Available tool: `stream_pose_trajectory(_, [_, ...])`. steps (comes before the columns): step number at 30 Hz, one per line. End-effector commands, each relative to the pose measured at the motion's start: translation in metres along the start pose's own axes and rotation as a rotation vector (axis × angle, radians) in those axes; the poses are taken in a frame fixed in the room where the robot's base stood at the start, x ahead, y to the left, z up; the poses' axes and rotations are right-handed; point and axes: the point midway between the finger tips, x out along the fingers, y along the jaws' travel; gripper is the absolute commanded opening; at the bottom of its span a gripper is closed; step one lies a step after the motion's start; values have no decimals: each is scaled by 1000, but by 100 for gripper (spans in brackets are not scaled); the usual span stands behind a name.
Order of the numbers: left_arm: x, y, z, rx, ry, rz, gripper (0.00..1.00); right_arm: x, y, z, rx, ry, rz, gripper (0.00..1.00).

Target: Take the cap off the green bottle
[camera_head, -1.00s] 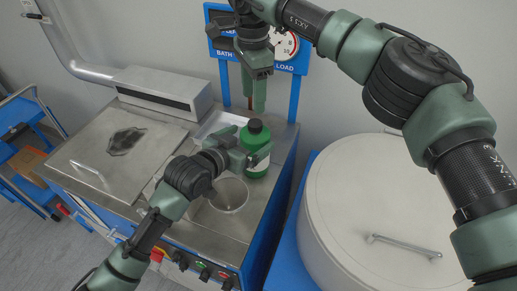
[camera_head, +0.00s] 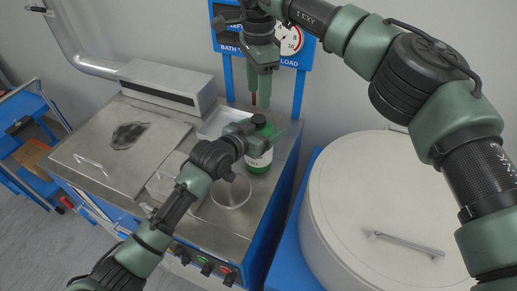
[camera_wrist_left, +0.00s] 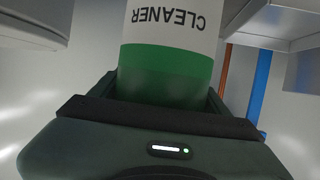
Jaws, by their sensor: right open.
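The green bottle (camera_head: 260,162) with a white label stands upright on the steel worktop, its dark cap (camera_head: 259,120) on top. My left gripper (camera_head: 265,138) is at the bottle's upper body, just below the cap, and hides part of it. In the left wrist view the bottle (camera_wrist_left: 165,75) is between the two fingers, its CLEANER label upside down; I cannot tell whether the fingers press on it. The cap is out of that view. My right gripper (camera_head: 258,92) is open and empty, pointing down above and slightly behind the cap.
A round opening (camera_head: 232,192) lies in the worktop in front of the bottle. A shallow tray (camera_head: 215,122) is behind left. A blue sign (camera_head: 285,55) with a dial stands behind. A large white round lid (camera_head: 390,220) is at right, a steel lid (camera_head: 120,150) at left.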

Motion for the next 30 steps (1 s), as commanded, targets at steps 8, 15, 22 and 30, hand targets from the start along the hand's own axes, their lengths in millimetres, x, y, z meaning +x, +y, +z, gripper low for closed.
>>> stream_pose_trajectory(8, [0, 0, 0, 1, -1, 0, 0, 0, 0, 0, 38, 0, 0, 54])
stream_pose_trajectory(15, [0, 0, 1, 1, -2, -1, 0, 0, 0, 0, 404, -1, 0, 54])
stream_pose_trajectory(22, [0, 0, 1, 1, -2, -1, 0, 0, 0, 0, 934, 0, 1, 54])
stream_pose_trajectory(30, [0, 0, 1, 1, -2, -1, 0, 0, 0, 0, 1558, 0, 1, 54])
